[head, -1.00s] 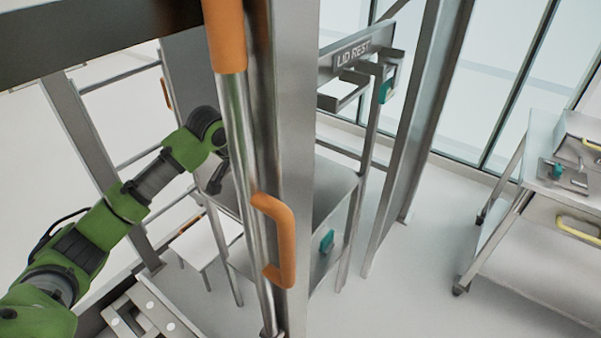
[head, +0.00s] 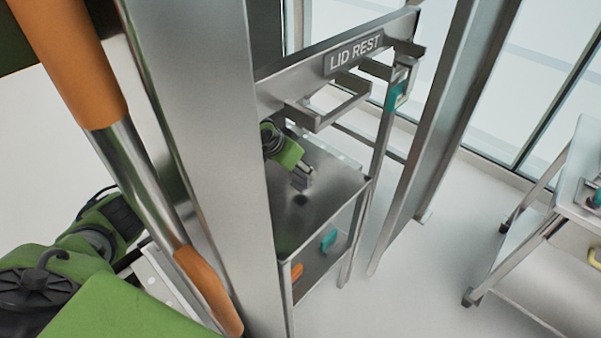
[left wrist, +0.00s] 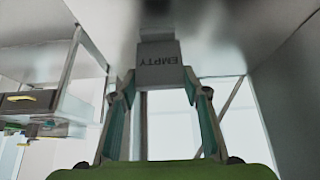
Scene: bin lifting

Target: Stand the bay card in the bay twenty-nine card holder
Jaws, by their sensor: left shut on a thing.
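The bay card (left wrist: 158,67) is a small grey plate lettered EMPTY in the left wrist view. My left gripper (left wrist: 160,88) is shut on it, with one teal-padded finger at each side of its lower part. In the head view my left gripper (head: 300,180) shows small past the steel post, above the steel shelf of the stand; the post hides part of the arm. No card holder marked twenty-nine can be made out in either view. My right gripper is not in view.
A tall steel post (head: 205,120) with an orange-gripped rail (head: 70,60) stands close in front. Behind it is a stand with a LID REST sign (head: 354,55), brackets and a shelf (head: 335,185). A steel cart (head: 560,220) stands at right, with clear floor between.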

